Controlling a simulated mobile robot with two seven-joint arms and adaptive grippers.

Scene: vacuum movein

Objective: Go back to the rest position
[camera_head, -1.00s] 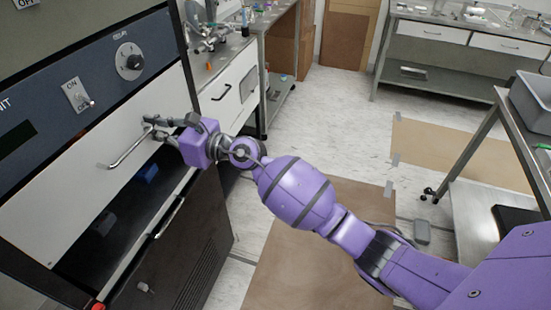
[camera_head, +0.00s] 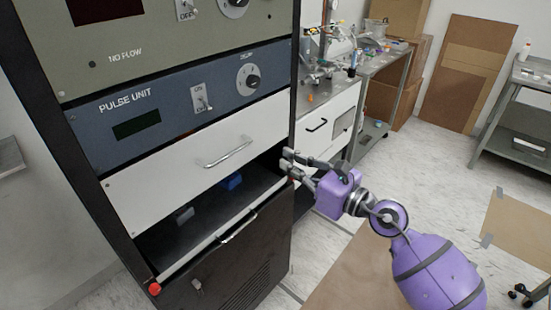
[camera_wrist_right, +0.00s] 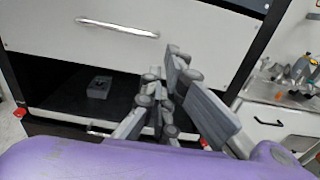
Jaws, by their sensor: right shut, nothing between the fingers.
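My right gripper (camera_head: 287,164) is shut and empty at the right edge of the equipment rack. Its fingers point left, apart from the white panel's handle (camera_head: 227,152). The white panel (camera_head: 150,185) sits below the blue pulse unit (camera_head: 130,112). In the right wrist view, the gripper fingers (camera_wrist_right: 164,76) stand in front of the rack, with the panel handle (camera_wrist_right: 117,27) to their upper left. My left gripper is not in view.
A lab bench (camera_head: 330,105) stands behind my gripper.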

